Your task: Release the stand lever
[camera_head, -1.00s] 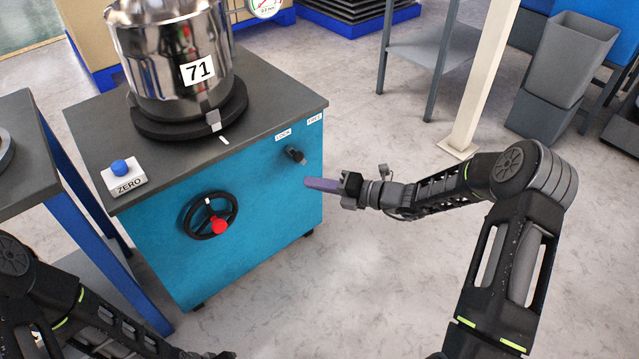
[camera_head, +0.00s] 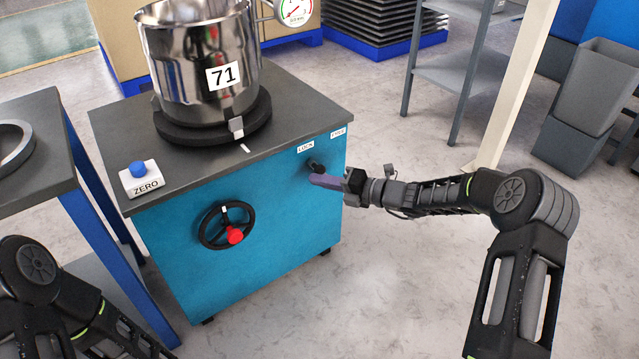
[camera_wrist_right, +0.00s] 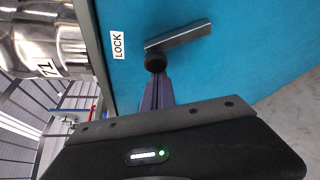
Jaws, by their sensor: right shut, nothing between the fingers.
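The stand lever (camera_head: 316,166) is on the blue front of the stand (camera_head: 270,225), below the LOCK label (camera_head: 306,146) and left of the FREE label (camera_head: 339,132). In the right wrist view it has a round black hub (camera_wrist_right: 155,62) and a grey bar (camera_wrist_right: 182,36) slanting away from the LOCK label. My right gripper (camera_head: 318,180) has its purple fingers shut and empty, their tips at the hub. They show below the hub in the wrist view (camera_wrist_right: 157,92); I cannot tell whether they touch. The fingers partly hide the lever in the head view. My left gripper is out of view.
A shiny pot (camera_head: 205,75) marked 71 stands on a black round base on the stand top. A ZERO button (camera_head: 138,170) and a handwheel (camera_head: 227,227) with a red knob are to the left. A post (camera_head: 518,85) and grey bins (camera_head: 592,85) stand right.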

